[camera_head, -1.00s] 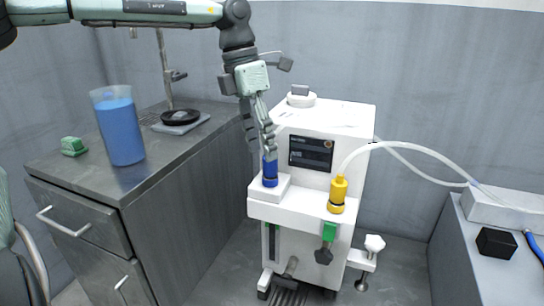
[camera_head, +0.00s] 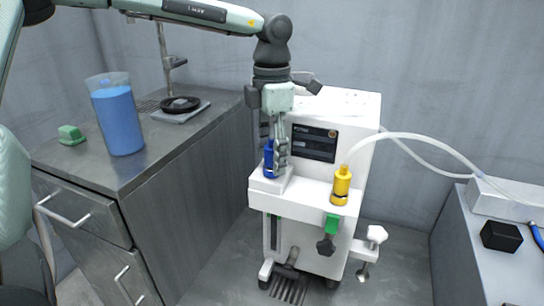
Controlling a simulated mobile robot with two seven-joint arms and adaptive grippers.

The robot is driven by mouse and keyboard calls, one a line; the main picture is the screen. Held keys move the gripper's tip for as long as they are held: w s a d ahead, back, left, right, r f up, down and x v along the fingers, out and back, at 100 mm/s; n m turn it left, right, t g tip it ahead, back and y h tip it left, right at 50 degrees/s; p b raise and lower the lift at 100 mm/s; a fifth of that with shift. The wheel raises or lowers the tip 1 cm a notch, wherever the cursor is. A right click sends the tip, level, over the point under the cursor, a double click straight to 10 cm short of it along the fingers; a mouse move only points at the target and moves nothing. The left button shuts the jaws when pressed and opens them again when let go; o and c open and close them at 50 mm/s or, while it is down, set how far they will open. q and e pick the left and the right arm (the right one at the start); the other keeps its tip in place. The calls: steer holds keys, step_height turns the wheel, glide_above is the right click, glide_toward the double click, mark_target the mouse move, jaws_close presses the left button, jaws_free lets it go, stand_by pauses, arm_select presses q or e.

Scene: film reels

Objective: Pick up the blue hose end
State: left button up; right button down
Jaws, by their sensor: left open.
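The blue hose end (camera_head: 269,160) stands upright on the white ledge at the left front of the white machine (camera_head: 345,110). My left gripper (camera_head: 276,158) comes down from above and is at the blue hose end, with its fingers pointing down beside and in front of it. The gripper is open, and a finger hides part of the blue hose end. I cannot tell whether the fingers touch it. My right gripper is not in view.
A yellow hose end (camera_head: 341,186) with a pale hose stands on the ledge to the right. A jug of blue liquid (camera_head: 118,118) and a green block (camera_head: 70,135) are on the left counter (camera_head: 160,155). A black block (camera_head: 501,237) lies on the right bench.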

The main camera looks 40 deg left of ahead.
arm_select(q)
jaws_close()
stand_by(0.3)
steer(key=shift+r, duration=0.1)
